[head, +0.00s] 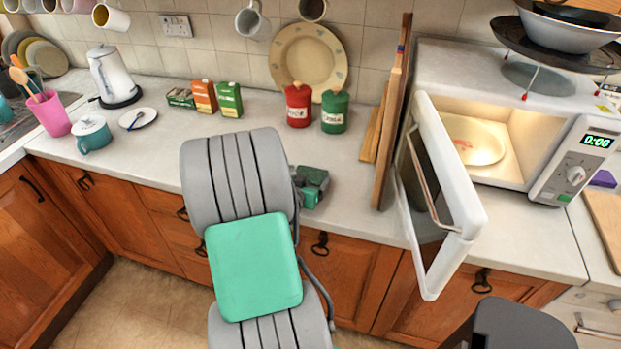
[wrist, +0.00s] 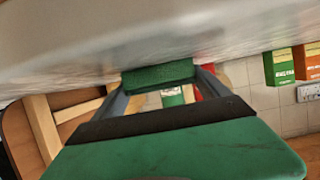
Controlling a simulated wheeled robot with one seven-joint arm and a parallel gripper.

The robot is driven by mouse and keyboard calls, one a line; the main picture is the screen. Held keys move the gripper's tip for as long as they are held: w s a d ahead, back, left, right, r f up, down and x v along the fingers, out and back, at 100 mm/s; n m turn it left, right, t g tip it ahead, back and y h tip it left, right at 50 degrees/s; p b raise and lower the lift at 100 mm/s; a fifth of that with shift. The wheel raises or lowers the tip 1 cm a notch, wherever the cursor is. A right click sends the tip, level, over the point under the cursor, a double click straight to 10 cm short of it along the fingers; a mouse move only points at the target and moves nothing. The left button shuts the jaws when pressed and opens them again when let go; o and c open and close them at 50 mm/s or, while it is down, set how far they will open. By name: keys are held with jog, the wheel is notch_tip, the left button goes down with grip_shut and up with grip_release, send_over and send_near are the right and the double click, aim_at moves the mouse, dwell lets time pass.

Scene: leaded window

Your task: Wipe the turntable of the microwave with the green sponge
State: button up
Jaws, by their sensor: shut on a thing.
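The green sponge (wrist: 160,74) is between my gripper's two fingers in the wrist view, and the jaws are shut on it. In the head view my gripper (head: 312,188) is over the counter, left of the wooden boards and the open microwave door, largely behind my arm. I cannot tell whether the sponge touches the counter. The microwave (head: 510,85) stands at the right with its door (head: 445,205) swung open toward the front. Its turntable (head: 478,140) is a pale round plate inside the lit cavity, with a small reddish mark near its front left. The gripper is well outside the cavity.
Upright wooden boards (head: 393,115) stand between my gripper and the microwave. Red (head: 298,108) and green (head: 334,113) canisters, a large plate (head: 308,58) and small boxes (head: 204,96) line the back. Counter left of my arm is partly clear.

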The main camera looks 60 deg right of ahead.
aim_at(308, 180)
jog(key=shift+r+p, duration=0.35)
jog(key=shift+r, duration=0.25)
notch_tip(308, 180, up, 3)
jog(key=shift+s+a+r+p, duration=0.1)
jog(key=shift+a+r+p, duration=0.1)
jog(key=shift+p, duration=0.9)
jog(key=s+a+r+p, duration=0.7)
jog(key=a+r, duration=0.1)
jog(key=a, duration=0.3)
jog(key=shift+a+r, duration=0.2)
jog(key=shift+a, duration=0.2)
